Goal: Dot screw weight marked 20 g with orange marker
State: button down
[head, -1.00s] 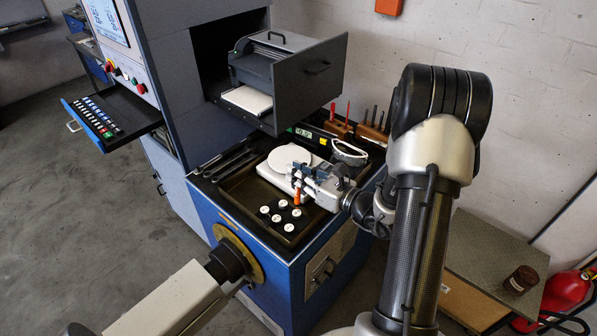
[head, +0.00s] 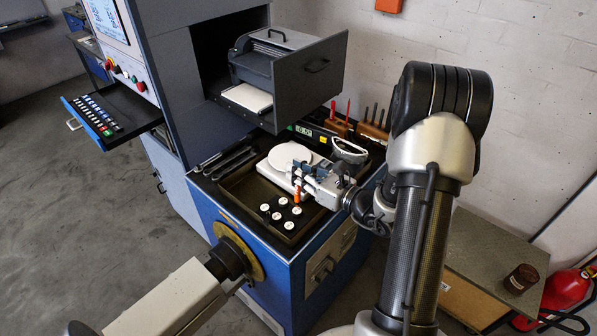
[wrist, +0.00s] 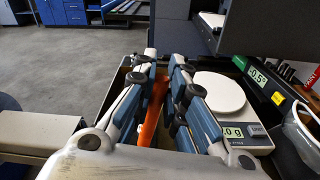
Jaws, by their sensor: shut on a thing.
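My gripper (head: 296,179) is shut on the orange marker (head: 297,194), which hangs tip-down over the tray beside the weights. In the wrist view the marker (wrist: 152,115) shows between the blue fingers (wrist: 160,90), slanting a little. Several small round screw weights (head: 277,215) with white tops and dark sides stand in the front part of the tray, left of and below the marker. Their printed marks are too small to read, so I cannot tell which is the 20 g one. The marker tip appears apart from the weights. The weights are hidden in the wrist view.
A white scale (head: 268,170) stands behind my gripper; its display (wrist: 233,131) partly reads ".0 g". The dark tray (head: 234,197) has raised edges. An open grey drawer unit (head: 318,75) overhangs the back. Screwdrivers (head: 347,110) stand at the back right.

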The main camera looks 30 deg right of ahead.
jog(key=shift+f+b, duration=0.8)
jog(key=shift+f, duration=0.15)
dwell(1.5)
jog(key=shift+r, duration=0.1)
jog(key=shift+r+p, duration=2.65)
jog(key=shift+r, duration=0.9)
